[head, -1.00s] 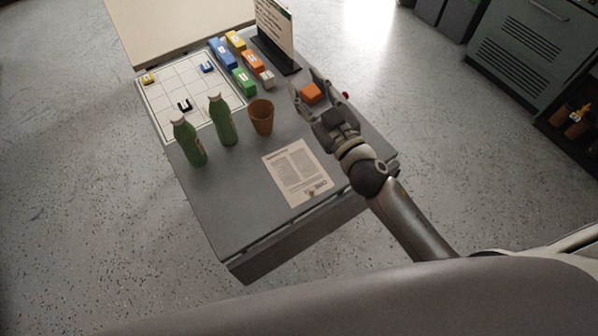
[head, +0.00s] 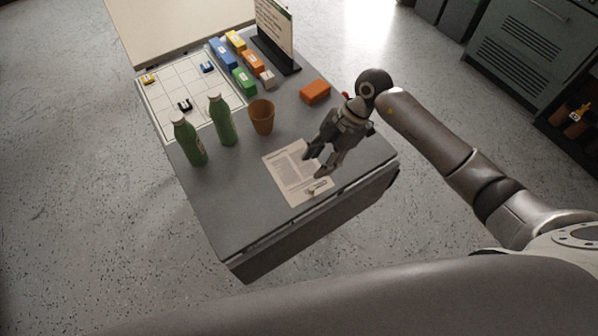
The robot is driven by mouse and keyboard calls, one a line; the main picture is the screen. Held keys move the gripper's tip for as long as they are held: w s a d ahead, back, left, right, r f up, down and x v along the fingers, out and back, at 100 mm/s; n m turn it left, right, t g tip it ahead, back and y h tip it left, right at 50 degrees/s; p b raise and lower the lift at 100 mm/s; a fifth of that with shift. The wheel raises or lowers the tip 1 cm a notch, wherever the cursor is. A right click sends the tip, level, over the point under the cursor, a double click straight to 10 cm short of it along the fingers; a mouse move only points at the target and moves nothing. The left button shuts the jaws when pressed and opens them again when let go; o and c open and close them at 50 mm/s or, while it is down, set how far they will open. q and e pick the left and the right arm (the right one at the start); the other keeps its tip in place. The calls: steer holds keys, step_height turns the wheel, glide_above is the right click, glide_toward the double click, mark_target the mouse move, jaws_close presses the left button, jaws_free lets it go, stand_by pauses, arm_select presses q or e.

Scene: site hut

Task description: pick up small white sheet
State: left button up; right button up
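The small white sheet (head: 284,176) lies flat on the grey table, near its front right edge, with dark print on it. My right gripper (head: 314,165) reaches in from the right, its fingers pointing down and left over the sheet's right side. The fingers are apart and nothing shows between them. They hide part of the sheet's right edge; whether they touch it I cannot tell. A small object (head: 314,189) is at the sheet's lower right corner, too small to make out. My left gripper is not in view.
Two green bottles (head: 221,120) and a brown cup (head: 262,117) stand left of and behind the sheet. An orange block (head: 315,92) lies behind my gripper. Coloured blocks (head: 222,53), a gridded board (head: 171,88) and an upright sign (head: 275,33) are farther back. The table's front left is clear.

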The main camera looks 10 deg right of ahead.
steer(key=d, duration=0.2)
steer(key=h, duration=0.1)
glide_above(312, 188)
steer(key=d, duration=0.2)
steer(key=f, duration=0.5)
steer(key=shift+w+f+p, duration=0.1)
steer(key=shift+w+p, duration=0.2)
steer(key=shift+p, duration=0.1)
steer(key=p+x, duration=0.1)
steer(key=x, duration=0.3)
steer(key=shift+s+f, duration=0.15)
steer(key=shift+f, duration=0.15)
steer(key=shift+a+f, duration=0.1)
steer(key=shift+f, duration=0.4)
jaws_close()
